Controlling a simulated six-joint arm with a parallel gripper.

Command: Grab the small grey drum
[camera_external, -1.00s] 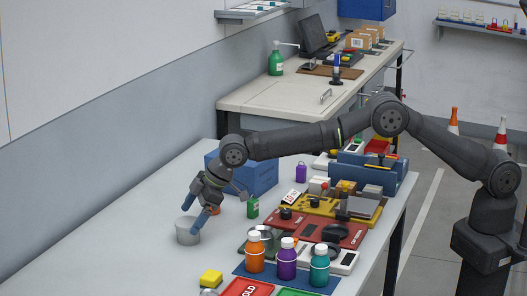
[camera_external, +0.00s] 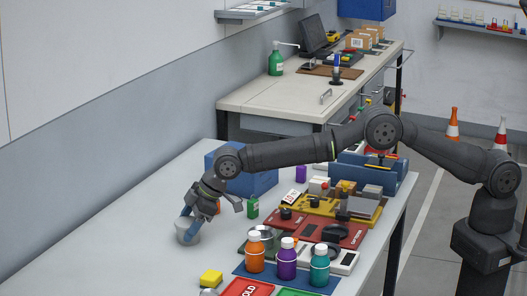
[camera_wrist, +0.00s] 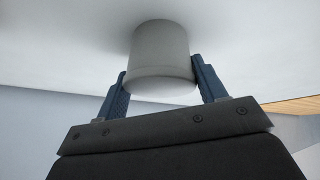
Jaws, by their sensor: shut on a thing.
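In the wrist view the drum (camera_wrist: 160,55) sits between two blue fingers. My gripper (camera_external: 188,228) reaches down to it from the upper right. In the wrist view my gripper (camera_wrist: 160,82) has one finger against each side of the drum, near its rim. The gripper is shut on the drum. The drum looks upright or slightly tilted, and its base appears at the table surface.
Orange (camera_external: 255,254), purple (camera_external: 286,262) and teal bottles (camera_external: 319,268) stand on a blue mat. The table left of the drum is clear.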

